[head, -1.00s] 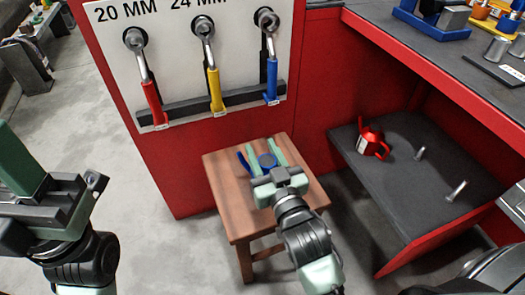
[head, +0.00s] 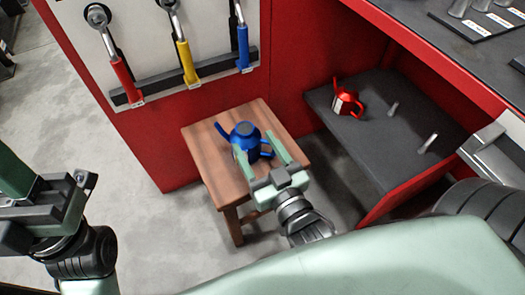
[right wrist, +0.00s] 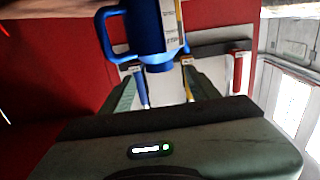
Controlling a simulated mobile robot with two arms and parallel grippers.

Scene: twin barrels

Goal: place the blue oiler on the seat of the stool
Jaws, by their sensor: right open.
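The blue oiler (head: 243,131) stands upright on the seat of the wooden stool (head: 207,157), its spout to the left and its handle to the right. My right gripper (head: 254,142) is open, its two fingers apart at the near side of the oiler. In the right wrist view, which is upside down, the oiler (right wrist: 147,28) shows beyond and between the fingertips; I cannot tell whether either finger touches it. My left gripper (head: 68,190) is at the left edge of the head view, away from the stool; its jaw opening is unclear.
A red panel behind the stool holds red, yellow and blue wrenches (head: 187,60). To the right, a red oiler (head: 345,101) stands on a low dark shelf (head: 375,135) under a red workbench (head: 440,65). Grey floor (head: 130,190) is open left of the stool.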

